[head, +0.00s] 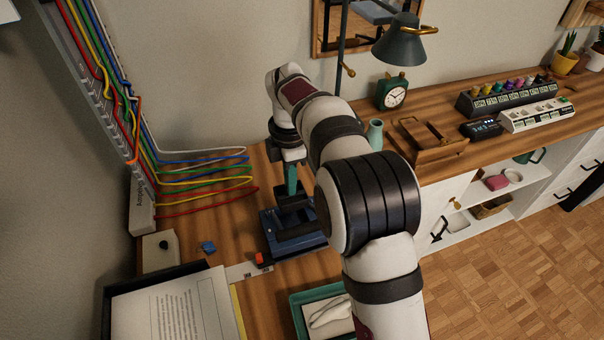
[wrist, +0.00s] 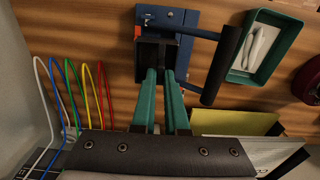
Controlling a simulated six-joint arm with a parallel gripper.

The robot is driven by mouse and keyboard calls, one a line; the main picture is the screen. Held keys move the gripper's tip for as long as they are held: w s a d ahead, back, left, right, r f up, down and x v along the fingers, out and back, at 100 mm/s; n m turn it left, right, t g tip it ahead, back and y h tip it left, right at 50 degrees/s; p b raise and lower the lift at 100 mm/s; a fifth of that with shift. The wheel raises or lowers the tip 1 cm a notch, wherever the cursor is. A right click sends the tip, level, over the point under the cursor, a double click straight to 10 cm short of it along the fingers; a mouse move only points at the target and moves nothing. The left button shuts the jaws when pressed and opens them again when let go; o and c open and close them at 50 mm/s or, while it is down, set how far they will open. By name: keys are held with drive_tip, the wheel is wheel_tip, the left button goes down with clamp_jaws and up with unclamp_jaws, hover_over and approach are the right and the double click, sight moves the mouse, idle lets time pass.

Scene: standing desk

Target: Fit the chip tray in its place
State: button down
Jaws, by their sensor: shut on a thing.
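A blue punch-like device (head: 288,241) with a dark lever bar stands on the desk under my gripper. In the wrist view its blue body (wrist: 178,18) lies at the top centre, with the black bar (wrist: 223,65) to the right. My gripper (head: 291,188) points down with teal fingers. In the wrist view the fingertips (wrist: 160,73) are close together on a dark piece, seemingly the chip tray (wrist: 157,52). The dark piece overlaps the blue body in view; I cannot tell whether they touch. My arm hides part of the device's right side in the head view.
A teal tray (head: 297,299) with a pale object lies in front of the device. A small blue piece (head: 208,247) and a red-orange piece (head: 259,258) lie to the left. Coloured wires (head: 205,180) stick out from the left. A paper tray (head: 107,312) fills the near left.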

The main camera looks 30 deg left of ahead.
sight(292, 207)
drive_tip(key=shift+f, duration=4.6)
drive_tip(key=c, duration=0.9)
unclamp_jaws()
drive_tip(key=shift+o, duration=0.2)
wheel_tip(292, 207, up, 16)
drive_tip(key=shift+d+f, duration=0.1)
